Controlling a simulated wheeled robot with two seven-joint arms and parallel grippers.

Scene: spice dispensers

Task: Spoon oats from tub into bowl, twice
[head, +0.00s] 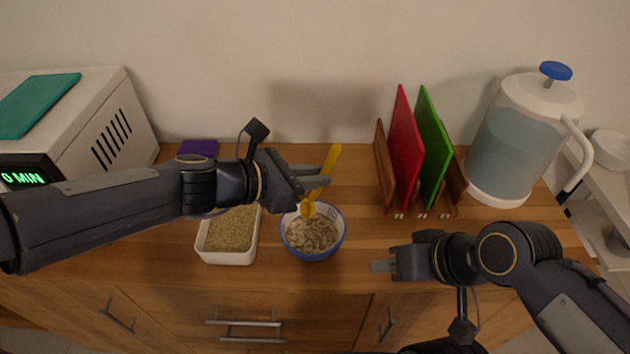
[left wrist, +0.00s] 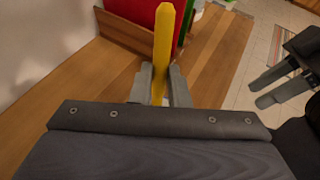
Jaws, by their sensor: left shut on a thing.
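My left gripper (head: 318,176) is shut on a yellow spoon (head: 331,160), which also shows between the fingers in the left wrist view (left wrist: 162,50). The spoon is tilted, with its scoop end low over the bowl (head: 286,243). The bowl is white inside with a blue outside and holds pale oats (head: 312,236). I cannot tell whether the scoop touches the oats or holds any. The white rectangular tub (head: 228,259) stands left of the bowl with grainy oats in it, its back partly hidden by my left arm. My right gripper (head: 384,262) is empty and looks open, right of the bowl.
A wooden rack with a red board (head: 404,150) and a green board (head: 433,145) stands behind right. A water jug (head: 515,140) is at the far right. A white appliance (head: 85,125) and a purple object (head: 198,149) are on the left. Counter between bowl and rack is clear.

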